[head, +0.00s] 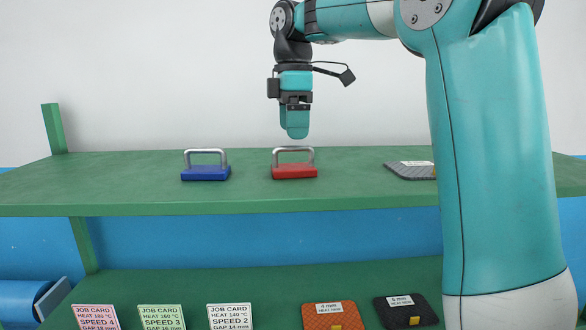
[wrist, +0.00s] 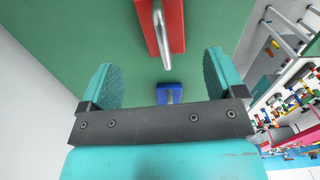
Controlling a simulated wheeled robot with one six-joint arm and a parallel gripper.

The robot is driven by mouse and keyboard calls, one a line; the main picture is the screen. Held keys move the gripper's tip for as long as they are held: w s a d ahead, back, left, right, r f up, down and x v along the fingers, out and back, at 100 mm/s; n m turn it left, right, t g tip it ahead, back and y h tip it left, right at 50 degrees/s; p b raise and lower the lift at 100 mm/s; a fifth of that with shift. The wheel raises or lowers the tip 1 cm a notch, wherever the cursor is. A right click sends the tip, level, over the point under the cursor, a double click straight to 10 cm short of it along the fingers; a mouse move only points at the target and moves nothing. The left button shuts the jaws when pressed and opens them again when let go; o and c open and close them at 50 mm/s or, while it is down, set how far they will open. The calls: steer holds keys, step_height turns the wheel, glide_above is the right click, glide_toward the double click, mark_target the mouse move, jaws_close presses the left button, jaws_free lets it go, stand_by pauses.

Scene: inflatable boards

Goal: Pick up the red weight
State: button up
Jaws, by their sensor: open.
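The red weight (head: 295,172) is a flat red block with a grey metal handle arched over it, standing on the green upper shelf. In the wrist view the red weight (wrist: 177,24) is at the top middle, its handle a little beyond the fingertips. My gripper (head: 295,134) points down above the red weight, with a small gap over the handle in the head view. In the wrist view my gripper (wrist: 160,75) has its two teal fingers wide apart with nothing between them.
A blue weight (head: 206,173) of the same kind stands left of the red one. A dark grey pad (head: 408,171) lies to the right, partly behind my arm. The green upper shelf (head: 110,184) is otherwise clear. Job cards (head: 162,318) and labelled boards (head: 331,317) are below.

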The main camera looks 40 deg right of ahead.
mark_target(294, 166)
steer(key=shift+s+a+f+b, duration=0.1)
steer(key=shift+f+b, duration=1.8)
steer(key=shift+f, duration=0.1)
steer(key=shift+s+f+b, duration=0.1)
steer(key=shift+f+b, duration=1.8)
steer(key=shift+f, duration=0.05)
steer(key=shift+r, duration=0.15)
steer(key=shift+c, duration=0.2)
steer(key=c, duration=1.3)
steer(key=shift+r, duration=0.1)
step_height(294, 166, up, 8)
steer(key=p, duration=0.8)
steer(key=shift+r+p, duration=0.15)
steer(key=shift+p, duration=0.25)
steer(key=shift+r, duration=0.8)
